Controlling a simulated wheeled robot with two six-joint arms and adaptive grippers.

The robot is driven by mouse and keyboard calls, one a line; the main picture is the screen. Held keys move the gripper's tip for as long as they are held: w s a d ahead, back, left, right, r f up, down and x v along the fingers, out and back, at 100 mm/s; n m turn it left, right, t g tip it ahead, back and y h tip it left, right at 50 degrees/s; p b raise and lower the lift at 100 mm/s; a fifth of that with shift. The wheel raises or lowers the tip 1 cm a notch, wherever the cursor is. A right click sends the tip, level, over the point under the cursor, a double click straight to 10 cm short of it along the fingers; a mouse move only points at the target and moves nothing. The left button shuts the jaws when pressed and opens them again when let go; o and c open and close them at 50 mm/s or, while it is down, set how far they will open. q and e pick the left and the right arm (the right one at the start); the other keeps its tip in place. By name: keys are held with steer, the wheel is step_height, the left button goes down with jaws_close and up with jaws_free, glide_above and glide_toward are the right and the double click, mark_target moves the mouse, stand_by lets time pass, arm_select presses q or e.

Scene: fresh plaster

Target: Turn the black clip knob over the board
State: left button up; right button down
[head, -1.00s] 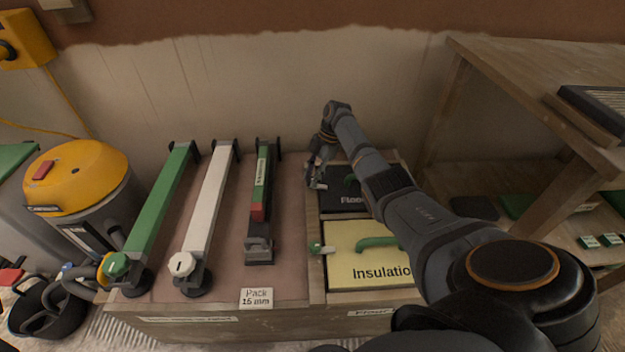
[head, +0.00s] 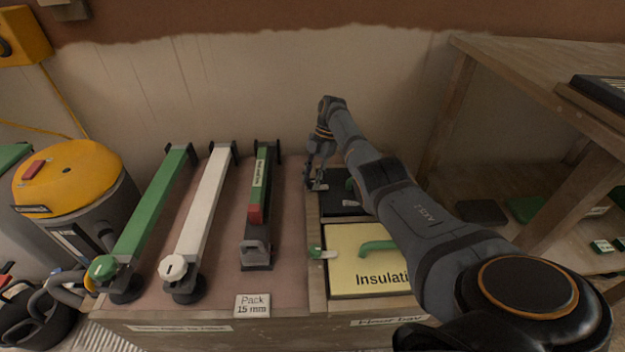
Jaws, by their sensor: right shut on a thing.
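My right gripper (head: 316,181) is at the left edge of the black board (head: 338,207), in the rear compartment on the right side of the bench. Its fingers are shut on the clip knob there, which they mostly hide. A small pale clip part (head: 320,187) shows just below the fingertips and reaches toward the board. The exact turn of the knob cannot be made out. My forearm covers the right part of the black board. My left gripper is not in view.
A yellow Insulation board (head: 355,270) with a green handle lies in front, with a green-and-white clip (head: 322,254) at its left edge. Green (head: 155,210) and white (head: 208,205) bars and a green-black tool (head: 258,200) lie left. A wooden table (head: 540,75) stands right.

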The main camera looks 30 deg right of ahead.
steer(key=c, duration=1)
jaws_free()
steer(key=v, duration=0.7)
steer(key=shift+d+r, duration=0.15)
steer(key=shift+r, duration=0.05)
